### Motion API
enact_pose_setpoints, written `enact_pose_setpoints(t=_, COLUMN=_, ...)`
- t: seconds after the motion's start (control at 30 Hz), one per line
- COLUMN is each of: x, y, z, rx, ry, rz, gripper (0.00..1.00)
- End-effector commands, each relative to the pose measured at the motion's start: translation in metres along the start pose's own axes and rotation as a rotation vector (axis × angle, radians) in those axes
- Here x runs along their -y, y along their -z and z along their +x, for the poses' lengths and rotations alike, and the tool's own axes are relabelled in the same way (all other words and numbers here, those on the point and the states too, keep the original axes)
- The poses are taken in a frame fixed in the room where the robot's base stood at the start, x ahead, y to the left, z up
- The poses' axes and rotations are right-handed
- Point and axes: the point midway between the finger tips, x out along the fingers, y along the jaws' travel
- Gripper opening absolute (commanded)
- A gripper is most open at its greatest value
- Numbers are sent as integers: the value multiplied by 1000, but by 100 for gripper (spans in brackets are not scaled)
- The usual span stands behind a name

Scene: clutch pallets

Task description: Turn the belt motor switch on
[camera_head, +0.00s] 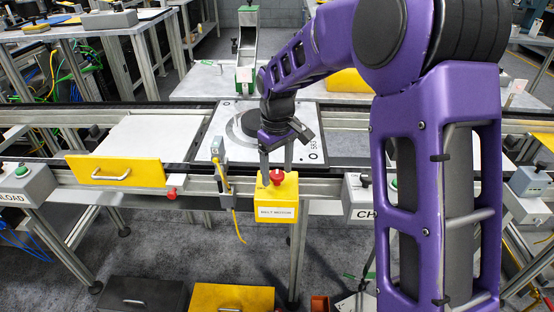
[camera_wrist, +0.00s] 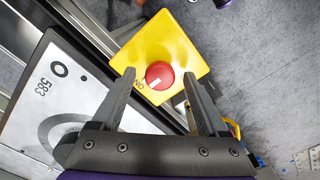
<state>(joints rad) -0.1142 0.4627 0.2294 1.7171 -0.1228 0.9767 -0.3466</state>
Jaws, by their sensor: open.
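The belt motor switch is a yellow box (camera_head: 275,200) with a "BELT MOTOR" label on its front and a red knob (camera_head: 277,177) on top. It is mounted at the front rail of the conveyor. In the wrist view the yellow box (camera_wrist: 183,50) and the round red knob (camera_wrist: 159,75) with a white mark lie just ahead of my gripper (camera_wrist: 152,82). My gripper is open, with one finger to each side of the knob and visible gaps between. In the head view my gripper (camera_head: 277,172) points down at the box, and the arm comes from the right.
A white pallet (camera_head: 205,150) marked 583 with a dark round part (camera_head: 262,123) sits on the conveyor behind the switch. A yellow panel with a handle (camera_head: 115,171) is at the left. Grey control boxes (camera_head: 358,196) stand along the front rail. Dark and yellow drawers (camera_head: 232,298) lie below.

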Motion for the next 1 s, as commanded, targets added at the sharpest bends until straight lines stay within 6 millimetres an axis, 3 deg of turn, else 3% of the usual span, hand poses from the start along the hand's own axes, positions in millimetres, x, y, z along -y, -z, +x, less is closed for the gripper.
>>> enact_pose_setpoints(t=0.17, x=0, y=1, z=-21, rx=-5, ry=-2, rz=0, gripper=77)
enact_pose_setpoints(t=0.7, x=0, y=1, z=-145, rx=-4, ry=-1, rz=0, gripper=77)
enact_pose_setpoints(t=1.0, x=0, y=0, z=-173, rx=-1, ry=0, rz=0, gripper=77)
